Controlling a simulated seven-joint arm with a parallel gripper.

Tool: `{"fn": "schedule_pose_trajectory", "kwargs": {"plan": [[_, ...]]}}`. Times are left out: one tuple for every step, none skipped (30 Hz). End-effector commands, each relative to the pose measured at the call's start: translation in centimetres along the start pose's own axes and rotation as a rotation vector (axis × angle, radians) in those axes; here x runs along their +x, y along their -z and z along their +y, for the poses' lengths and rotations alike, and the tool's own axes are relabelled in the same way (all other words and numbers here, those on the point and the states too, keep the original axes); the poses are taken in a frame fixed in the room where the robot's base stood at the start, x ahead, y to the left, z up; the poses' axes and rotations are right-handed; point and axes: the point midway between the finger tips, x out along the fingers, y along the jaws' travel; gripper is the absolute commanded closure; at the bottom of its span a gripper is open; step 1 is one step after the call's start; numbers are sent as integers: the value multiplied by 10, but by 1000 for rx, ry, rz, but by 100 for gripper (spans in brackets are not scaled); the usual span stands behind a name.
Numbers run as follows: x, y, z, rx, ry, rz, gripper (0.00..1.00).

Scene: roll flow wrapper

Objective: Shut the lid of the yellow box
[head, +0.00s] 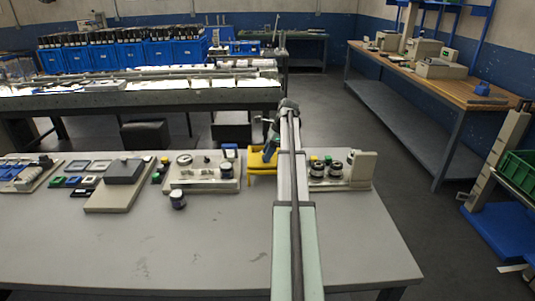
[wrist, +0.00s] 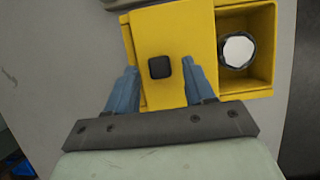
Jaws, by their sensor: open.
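The yellow box (head: 259,166) stands at the far edge of the grey table, partly hidden behind my arm. In the wrist view, its yellow lid (wrist: 175,30) has a black square knob (wrist: 160,67) and covers the left and middle part. The right part of the box (wrist: 262,85) is uncovered. A round piece with a white top and dark rim (wrist: 238,50) sits inside that opening. My gripper (wrist: 160,68) is open, its two blue fingers over the lid on either side of the knob, with a gap on each side. It also shows in the head view (head: 269,151).
A beige base with a dial (head: 205,172) stands just left of the box, and a base with black-and-silver rollers (head: 335,172) stands to the right. A small dark spool (head: 177,199) stands on the table. The front of the table is clear.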

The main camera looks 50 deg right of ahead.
Motion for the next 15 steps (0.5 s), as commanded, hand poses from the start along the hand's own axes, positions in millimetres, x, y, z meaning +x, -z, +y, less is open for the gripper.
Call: {"fn": "schedule_pose_trajectory", "kwargs": {"plan": [[3,0,0,0,-1,0,47],[4,0,0,0,-1,0,47],[5,0,0,0,-1,0,47],[5,0,0,0,-1,0,47],[6,0,0,0,-1,0,47],[6,0,0,0,-1,0,47],[6,0,0,0,-1,0,47],[6,0,0,0,0,0,47],[6,0,0,0,0,0,47],[6,0,0,0,0,0,47],[6,0,0,0,0,0,47],[6,0,0,0,0,0,48],[6,0,0,0,0,0,51],[6,0,0,0,0,0,53],[6,0,0,0,0,0,57]]}}
